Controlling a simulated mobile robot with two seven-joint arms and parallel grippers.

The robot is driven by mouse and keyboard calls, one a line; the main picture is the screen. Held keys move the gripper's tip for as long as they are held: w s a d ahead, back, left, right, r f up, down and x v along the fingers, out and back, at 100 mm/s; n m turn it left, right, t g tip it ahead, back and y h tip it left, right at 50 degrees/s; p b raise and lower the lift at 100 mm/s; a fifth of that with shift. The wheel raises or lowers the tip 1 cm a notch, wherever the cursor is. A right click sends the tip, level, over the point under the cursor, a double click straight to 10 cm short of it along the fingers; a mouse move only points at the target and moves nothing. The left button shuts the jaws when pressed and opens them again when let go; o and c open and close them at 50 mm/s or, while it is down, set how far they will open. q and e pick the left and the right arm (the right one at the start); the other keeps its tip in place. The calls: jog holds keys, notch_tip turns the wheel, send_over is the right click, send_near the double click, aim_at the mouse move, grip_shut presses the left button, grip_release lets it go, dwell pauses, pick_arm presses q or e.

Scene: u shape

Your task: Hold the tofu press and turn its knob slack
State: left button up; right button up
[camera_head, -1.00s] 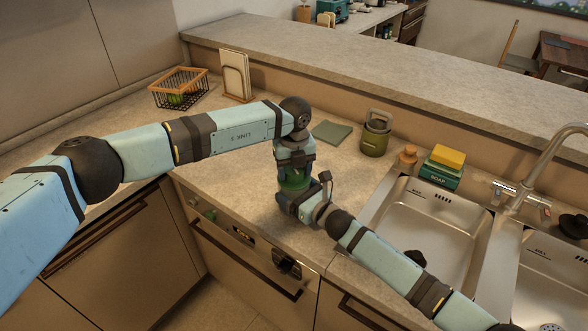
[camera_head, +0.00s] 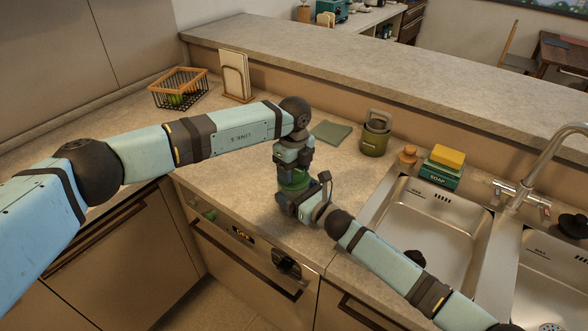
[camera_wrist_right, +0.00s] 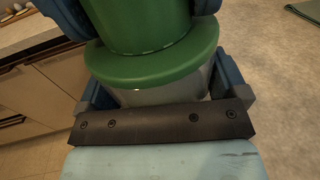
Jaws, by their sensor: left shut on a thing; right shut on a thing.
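The tofu press stands on the counter, mostly hidden by my grippers; its green part (camera_head: 294,181) shows between them in the head view. In the right wrist view its green knob (camera_wrist_right: 140,25) sits above a wider green lid (camera_wrist_right: 155,66) and a pale, see-through body (camera_wrist_right: 160,96). My left gripper (camera_head: 292,172) points down from above and is shut on the knob, with its blue fingers on either side. My right gripper (camera_head: 289,200) comes in low from the right and is shut on the body, just under the lid.
Behind the press lie a grey-green cloth (camera_head: 332,132) and a dark green canister (camera_head: 375,136). A soap box (camera_head: 440,175) with a yellow sponge (camera_head: 448,156) stands by the sink (camera_head: 425,215). A wire basket (camera_head: 178,90) and an upright board rack (camera_head: 236,76) stand back left.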

pick_arm(q)
jog(key=shift+a, duration=0.1)
jog(key=o, duration=0.9)
jog(key=shift+r, duration=0.1)
notch_tip(320, 180, up, 12)
jog(key=shift+f, duration=0.1)
